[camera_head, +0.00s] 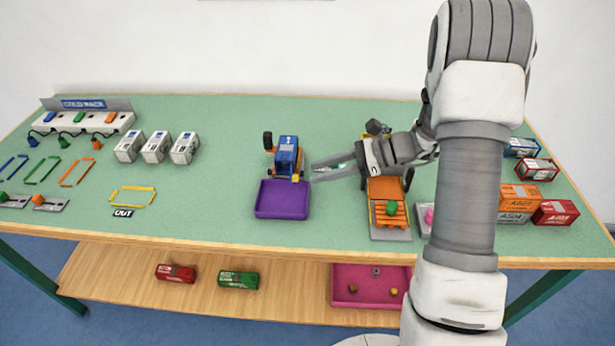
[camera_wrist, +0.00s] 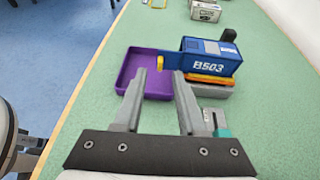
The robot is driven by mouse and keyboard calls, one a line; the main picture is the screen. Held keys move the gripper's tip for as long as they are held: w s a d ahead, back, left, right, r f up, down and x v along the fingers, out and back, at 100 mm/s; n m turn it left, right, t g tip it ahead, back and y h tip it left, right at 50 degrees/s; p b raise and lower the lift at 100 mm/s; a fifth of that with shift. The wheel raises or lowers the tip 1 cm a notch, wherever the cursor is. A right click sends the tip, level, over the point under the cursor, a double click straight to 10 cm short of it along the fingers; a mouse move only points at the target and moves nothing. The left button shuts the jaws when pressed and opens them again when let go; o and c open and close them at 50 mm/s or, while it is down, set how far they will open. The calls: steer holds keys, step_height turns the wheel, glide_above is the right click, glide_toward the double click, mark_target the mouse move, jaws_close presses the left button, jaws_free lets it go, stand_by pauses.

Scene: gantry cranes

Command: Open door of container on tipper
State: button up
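The tipper (camera_wrist: 211,90) carries a blue container (camera_wrist: 213,58) marked B503 on an orange bed. In the head view the container (camera_head: 287,150) stands behind a purple tray (camera_head: 282,199). A small yellow piece (camera_wrist: 178,79) sits at the container's end facing the tray; whether it is the door's latch I cannot tell. In the head view my gripper (camera_head: 314,172) points left, just right of the tipper.
An orange slatted stand (camera_head: 387,210) with a green block (camera_head: 391,208) is right of the tray, partly under my arm. Boxes (camera_head: 519,197) stand at the right edge. Several white boxes (camera_head: 156,147) stand left. The table between them and the tipper is clear.

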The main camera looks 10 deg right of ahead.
mark_target(287, 154)
steer(key=shift+x, duration=1.85)
jaws_close()
